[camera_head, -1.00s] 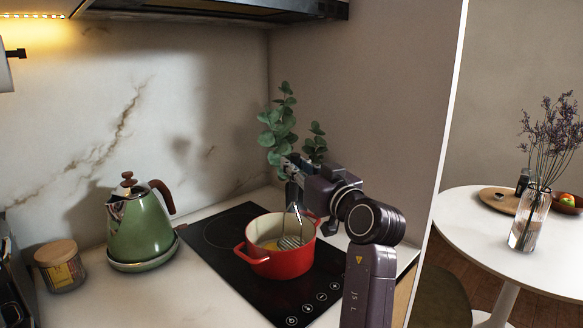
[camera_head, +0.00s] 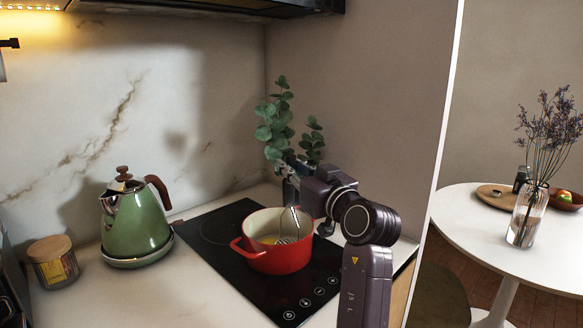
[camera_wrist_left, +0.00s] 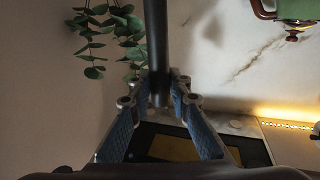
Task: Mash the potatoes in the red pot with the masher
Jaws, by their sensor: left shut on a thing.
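The red pot (camera_head: 279,262) stands on the black cooktop, with some yellow content (camera_head: 268,239) inside that I take for the potatoes. The metal masher (camera_head: 288,240) has its wire head down inside the pot, toward the right side. Whether it presses on the potatoes I cannot tell. My left gripper (camera_head: 290,162) is above the pot, shut on the masher's handle. In the left wrist view the dark handle (camera_wrist_left: 157,45) runs between the fingers of my left gripper (camera_wrist_left: 160,95). My right gripper is not in view.
A green kettle (camera_head: 137,222) and a lidded jar (camera_head: 53,262) stand left of the cooktop (camera_head: 228,262). A leafy plant (camera_head: 274,125) stands behind the pot, close to my left gripper. A side wall bounds the right. A round table (camera_head: 480,228) with a vase (camera_head: 526,217) is beyond.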

